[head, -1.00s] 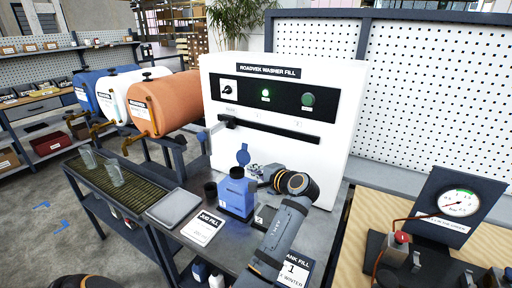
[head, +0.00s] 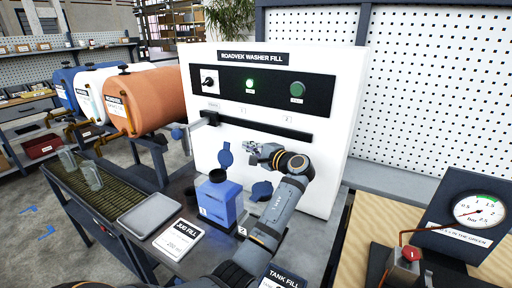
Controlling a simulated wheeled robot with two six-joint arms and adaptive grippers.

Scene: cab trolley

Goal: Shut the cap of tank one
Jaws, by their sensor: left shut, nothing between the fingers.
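A blue tank (head: 219,203) with a dark round opening on top stands on the grey bench before the white washer-fill panel. A round blue cap (head: 225,154) stands raised behind that opening. A second blue cap (head: 262,190) shows to the right, below my gripper, partly behind my arm. My right gripper is not in view.
A grey tray (head: 148,200) and a job card (head: 179,240) lie left of the tank. Glass beakers (head: 91,176) stand on the grating. The panel (head: 330,170) rises close behind my gripper. A pressure gauge (head: 479,211) stands at right.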

